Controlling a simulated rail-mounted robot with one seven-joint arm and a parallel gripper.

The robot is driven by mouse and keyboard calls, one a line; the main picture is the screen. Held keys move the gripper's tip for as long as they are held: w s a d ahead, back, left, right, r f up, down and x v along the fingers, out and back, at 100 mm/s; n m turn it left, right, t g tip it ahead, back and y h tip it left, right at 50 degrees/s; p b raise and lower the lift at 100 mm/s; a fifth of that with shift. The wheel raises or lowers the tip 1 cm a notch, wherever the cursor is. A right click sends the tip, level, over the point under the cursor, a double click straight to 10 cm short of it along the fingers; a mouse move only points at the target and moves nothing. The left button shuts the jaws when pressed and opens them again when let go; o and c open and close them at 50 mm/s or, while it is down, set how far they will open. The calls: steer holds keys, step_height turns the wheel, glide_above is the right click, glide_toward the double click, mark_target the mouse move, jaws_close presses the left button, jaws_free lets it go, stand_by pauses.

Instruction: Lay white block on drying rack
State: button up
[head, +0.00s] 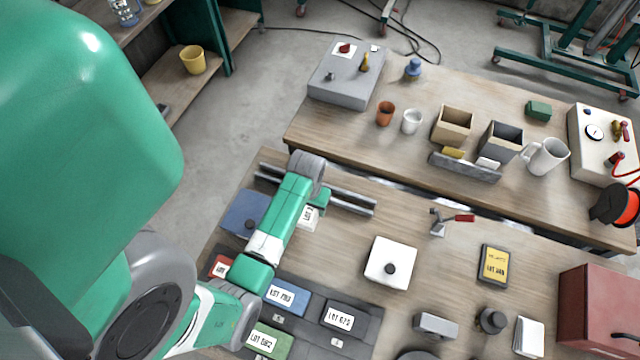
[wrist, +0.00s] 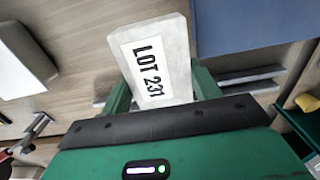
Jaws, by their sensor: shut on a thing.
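The white block (wrist: 152,62), labelled LOT 231, is between the green fingers of my gripper (wrist: 160,85) in the wrist view. My gripper (head: 318,204) is shut on it. In the head view the white block (head: 308,218) shows beside the gripper, partly covered by my arm. A pair of parallel grey rails, which looks like the drying rack (head: 352,202), lies along the far side of the near table, and my wrist hides its middle. The rack (wrist: 248,76) also shows behind the block in the wrist view. I cannot tell the block's height above the table.
A blue square plate (head: 240,214) lies left of my forearm. A dark tray (head: 310,340) holds several labelled blocks at the front. A white square lid with a black knob (head: 390,263) is to the right, near a red-handled clamp (head: 440,222). Bare tabletop lies between them.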

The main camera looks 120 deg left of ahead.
steer(key=a, duration=0.3)
steer(key=s+a, duration=0.1)
steer(key=a, duration=0.2)
steer(key=a+f, duration=0.1)
steer(key=a, duration=0.3)
steer(key=shift+s, duration=0.35)
steer(key=shift+a+f, duration=0.15)
steer(key=shift+f, duration=1.55)
steer(key=shift+f+b, duration=0.15)
steer(key=shift+b, duration=0.2)
steer(key=o, duration=1.4)
steer(key=shift+c, duration=0.2)
step_height(320, 180, up, 12)
steer(key=p, duration=0.1)
